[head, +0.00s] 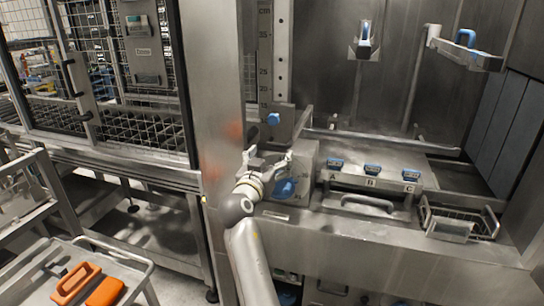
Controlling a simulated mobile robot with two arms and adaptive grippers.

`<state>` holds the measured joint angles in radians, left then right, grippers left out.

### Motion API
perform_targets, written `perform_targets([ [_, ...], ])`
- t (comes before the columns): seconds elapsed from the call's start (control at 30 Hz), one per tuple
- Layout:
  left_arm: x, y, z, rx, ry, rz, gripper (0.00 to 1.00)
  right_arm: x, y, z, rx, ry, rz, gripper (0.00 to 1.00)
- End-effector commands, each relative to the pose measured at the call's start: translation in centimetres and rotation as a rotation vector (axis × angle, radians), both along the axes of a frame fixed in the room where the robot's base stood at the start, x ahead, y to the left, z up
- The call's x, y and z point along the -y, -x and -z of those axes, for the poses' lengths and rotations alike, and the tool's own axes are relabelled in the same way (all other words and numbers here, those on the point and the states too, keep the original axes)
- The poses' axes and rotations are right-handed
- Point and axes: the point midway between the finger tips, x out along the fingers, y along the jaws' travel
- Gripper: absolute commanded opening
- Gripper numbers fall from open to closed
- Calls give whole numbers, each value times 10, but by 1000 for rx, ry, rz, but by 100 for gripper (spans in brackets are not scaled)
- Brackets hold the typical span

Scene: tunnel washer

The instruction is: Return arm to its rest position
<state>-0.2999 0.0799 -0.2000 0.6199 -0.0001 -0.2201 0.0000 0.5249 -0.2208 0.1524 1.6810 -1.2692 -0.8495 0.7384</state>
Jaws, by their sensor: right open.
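My right arm comes up from the bottom centre of the head view, and my right gripper (265,165) is at its end. The gripper is open, with nothing seen between its fingers. It is in front of the grey block that carries a round blue knob (284,188), just above and left of the knob in the picture. I cannot tell whether a finger touches the block. My left gripper is not in view.
A steel post (208,110) stands close left of my gripper. A panel with blue handles (372,169) marked A, B and C and a wire basket (458,222) are to the right. A cart (140,272) with orange items (76,283) is at lower left.

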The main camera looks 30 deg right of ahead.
Motion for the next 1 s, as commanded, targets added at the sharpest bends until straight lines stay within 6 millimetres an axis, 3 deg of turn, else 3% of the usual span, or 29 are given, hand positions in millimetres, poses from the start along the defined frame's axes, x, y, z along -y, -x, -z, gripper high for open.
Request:
perform_targets([
  [0.4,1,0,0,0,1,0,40,0,0,-2,3,2,-1,78],
  [0.53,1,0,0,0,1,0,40,2,5,9,-17,-8,-1,78],
  [0.67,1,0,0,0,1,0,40,5,27,50,-102,-46,-13,78],
  [0.77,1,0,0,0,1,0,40,3,55,97,-213,-95,-43,78],
  [1.0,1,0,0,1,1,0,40,-26,139,200,-525,-212,-200,78],
])
